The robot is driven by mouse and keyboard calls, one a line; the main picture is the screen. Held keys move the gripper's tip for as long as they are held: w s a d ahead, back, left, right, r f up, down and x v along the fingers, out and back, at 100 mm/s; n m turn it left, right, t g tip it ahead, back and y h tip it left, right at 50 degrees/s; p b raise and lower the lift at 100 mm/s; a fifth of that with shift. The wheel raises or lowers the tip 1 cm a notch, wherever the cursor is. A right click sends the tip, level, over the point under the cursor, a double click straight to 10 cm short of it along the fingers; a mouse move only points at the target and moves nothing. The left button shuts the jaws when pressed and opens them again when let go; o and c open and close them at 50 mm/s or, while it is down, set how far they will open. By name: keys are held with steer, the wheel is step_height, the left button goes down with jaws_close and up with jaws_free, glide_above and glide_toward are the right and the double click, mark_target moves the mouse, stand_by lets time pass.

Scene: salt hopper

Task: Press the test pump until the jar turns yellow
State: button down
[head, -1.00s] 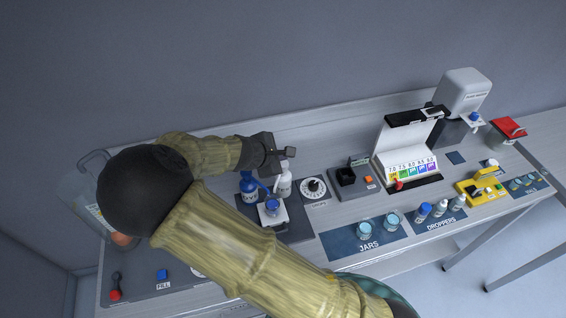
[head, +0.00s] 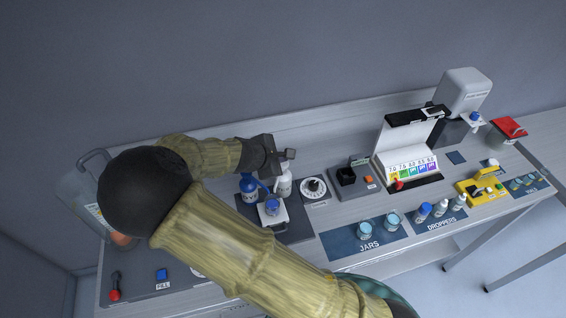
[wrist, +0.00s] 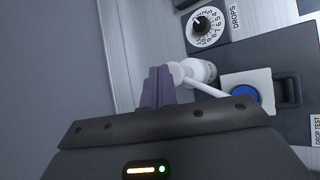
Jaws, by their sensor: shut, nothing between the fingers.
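My gripper (head: 289,155) is shut and empty, just above a white pump bottle (head: 283,187). In the wrist view the purple fingers (wrist: 158,86) overlap the edge of the white pump's head (wrist: 186,72); I cannot tell whether they touch it. The white spout points toward a jar on a white plate. The jar (head: 271,206) looks blue, also in the wrist view (wrist: 245,94). A blue pump bottle (head: 248,190) stands left of the white one, partly behind my arm. Which bottle is the test pump is not readable.
A DROPS dial (head: 313,188) lies right of the pumps. Further right are a dark grey device (head: 350,180), a colour chart (head: 410,169), two jars on the JARS mat (head: 345,242), and droppers (head: 440,208). My arm covers much of the left bench.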

steer(key=shift+f+b, duration=0.4)
steer(key=shift+f, duration=0.3)
stand_by(1.2)
steer(key=shift+r+p, duration=1)
steer(key=shift+r, duration=0.15)
step_height(320, 180, up, 5)
steer(key=p, duration=0.4)
steer(key=shift+d, duration=0.1)
stand_by(0.6)
